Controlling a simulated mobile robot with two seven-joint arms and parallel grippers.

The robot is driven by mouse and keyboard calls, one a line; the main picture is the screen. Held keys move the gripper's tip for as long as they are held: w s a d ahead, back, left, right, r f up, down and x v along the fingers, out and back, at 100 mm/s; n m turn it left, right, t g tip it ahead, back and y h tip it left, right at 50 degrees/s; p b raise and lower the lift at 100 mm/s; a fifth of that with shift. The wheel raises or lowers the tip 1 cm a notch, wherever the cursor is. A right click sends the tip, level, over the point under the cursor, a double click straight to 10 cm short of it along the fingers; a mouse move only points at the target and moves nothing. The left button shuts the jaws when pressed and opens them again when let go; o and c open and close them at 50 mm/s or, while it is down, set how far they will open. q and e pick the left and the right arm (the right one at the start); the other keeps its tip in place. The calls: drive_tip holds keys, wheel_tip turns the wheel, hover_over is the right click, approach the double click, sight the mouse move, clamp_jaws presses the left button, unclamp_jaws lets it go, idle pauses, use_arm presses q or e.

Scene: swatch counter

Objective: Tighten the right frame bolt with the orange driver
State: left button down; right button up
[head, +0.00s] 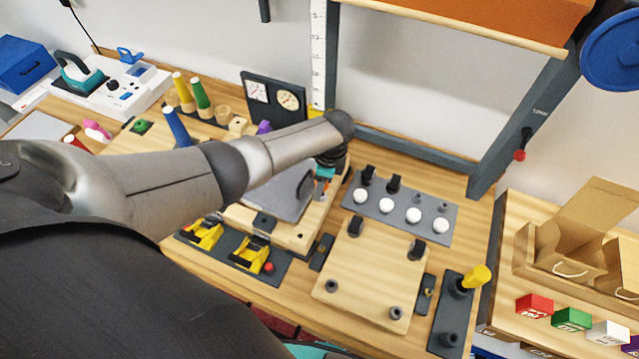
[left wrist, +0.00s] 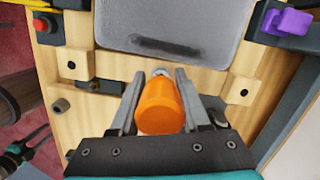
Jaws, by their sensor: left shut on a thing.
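The orange driver (left wrist: 160,105) is upright or nearly so between the two fingers of my left gripper (left wrist: 160,88), which is shut on its handle. A little grey metal shows beyond the handle; the driver's tip is hidden. The frame holds a grey panel (left wrist: 170,45). Two wooden blocks with dark round spots, left (left wrist: 71,66) and right (left wrist: 242,91), flank it. I cannot tell which is a bolt.
Yellow clamps (head: 250,256) stand at the frame's front. To the right are a grey strip with white knobs (head: 386,205), a wooden board with dark pegs (head: 365,270) and a yellow-handled tool (head: 477,277). A dark gauge panel (head: 273,97) stands behind.

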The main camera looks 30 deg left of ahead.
use_arm(q)
drive_tip(key=m, duration=0.4)
drive_tip(key=shift+w+t, duration=0.1)
drive_tip(key=shift+t, duration=0.2)
drive_tip(key=m, duration=0.4)
drive_tip(key=shift+w+d+t, duration=0.1)
drive_tip(key=shift+t, duration=0.2)
drive_tip(key=m, duration=0.3)
drive_tip(key=shift+m+t, duration=0.3)
drive_tip(key=m+h, duration=0.1)
drive_tip(key=m, duration=0.2)
drive_tip(key=shift+w+d+b, duration=0.1)
drive_tip(key=shift+b, duration=0.2)
drive_tip(key=c, duration=0.6)
unclamp_jaws()
